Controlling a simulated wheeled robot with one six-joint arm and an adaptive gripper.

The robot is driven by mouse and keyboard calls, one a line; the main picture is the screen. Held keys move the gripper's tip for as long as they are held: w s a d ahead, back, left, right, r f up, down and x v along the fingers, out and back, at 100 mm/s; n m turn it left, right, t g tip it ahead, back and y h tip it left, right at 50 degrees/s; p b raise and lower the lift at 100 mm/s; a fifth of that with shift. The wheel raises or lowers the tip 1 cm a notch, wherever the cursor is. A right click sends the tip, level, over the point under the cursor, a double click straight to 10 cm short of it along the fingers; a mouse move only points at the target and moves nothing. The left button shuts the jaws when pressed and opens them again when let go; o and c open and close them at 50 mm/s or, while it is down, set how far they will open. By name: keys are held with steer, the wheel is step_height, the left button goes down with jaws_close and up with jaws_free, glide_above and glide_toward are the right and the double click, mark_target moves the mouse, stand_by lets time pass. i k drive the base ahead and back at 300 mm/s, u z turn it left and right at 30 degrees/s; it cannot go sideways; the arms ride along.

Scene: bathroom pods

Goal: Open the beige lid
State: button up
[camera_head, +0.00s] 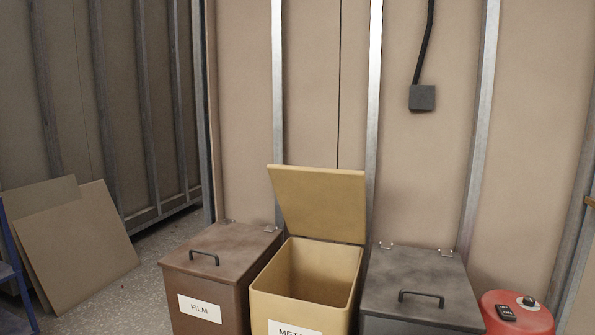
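The beige lid (318,203) stands raised at the back of the beige bin (342,272), leaning slightly back toward the wall. The bin's mouth is uncovered and its inside looks empty as far as I can see. A white label, partly cut off and starting "MET", is on its front at the bottom edge of the view. No handle shows on the side of the lid facing me. My gripper is not in view.
A brown bin (222,252) labelled "FILM" stands left, its lid shut. A dark grey bin (421,290) stands right, also shut. A red canister (516,314) is at the far right. Boards (75,245) lean at the left; floor between is clear.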

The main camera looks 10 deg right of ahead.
mark_target(328, 203)
steer(key=i, duration=0.95)
steer(key=z, duration=0.15)
